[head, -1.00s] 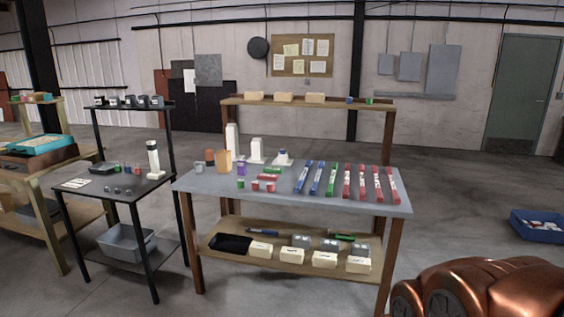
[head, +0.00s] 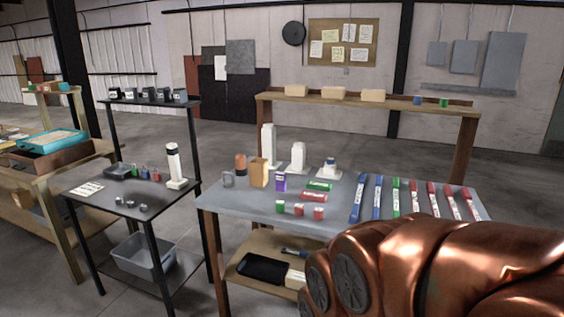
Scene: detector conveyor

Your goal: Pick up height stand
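Three white upright stands of differing height stand at the back left of the grey worktable (head: 235,205): a tall one (head: 268,147), a middle one (head: 298,157) and a short one (head: 329,171) with a dark blue part on it. A white post with a black band and a flat white base (head: 175,183) stands on the black table (head: 110,208) to the left. I cannot tell which of these is the height stand. My copper arm covers the lower right of the head view. My gripper is not in view.
The worktable also holds a tan box (head: 259,173), a purple box (head: 281,182), small red and green blocks, and blue, green and red bars (head: 377,197). A wooden shelf (head: 360,101) rises behind. A grey bin (head: 143,255) sits under the black table. Floor shows between the tables.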

